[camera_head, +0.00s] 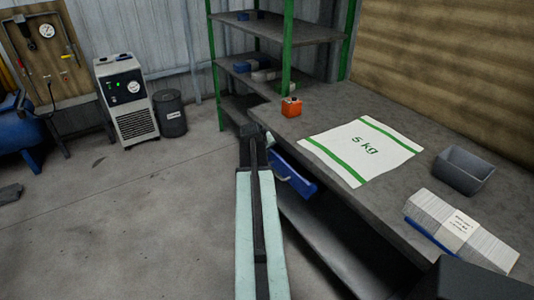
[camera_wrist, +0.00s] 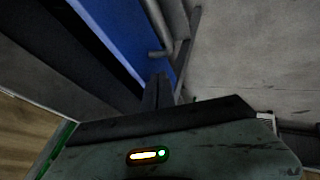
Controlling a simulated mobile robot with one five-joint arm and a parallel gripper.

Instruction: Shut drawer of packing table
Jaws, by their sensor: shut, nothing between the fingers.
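The packing table (camera_head: 323,118) is a long grey bench on the right in the head view. Its blue drawer (camera_head: 300,186) shows below the front edge and appears to stand out a little from it. A pale bar handle (camera_head: 282,168) is on the drawer front. In the wrist view the blue drawer front (camera_wrist: 118,32) fills the upper middle, with the grey handle (camera_wrist: 168,38) at its right. A dark gap runs along its left side. My gripper (camera_wrist: 158,92) is shut and empty, close by the drawer front; contact cannot be told. In the head view my arm hides its fingertips.
Green-posted shelving (camera_head: 285,55) stands behind. Open concrete floor (camera_head: 130,220) lies left, with a grey machine (camera_head: 126,98) beyond.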

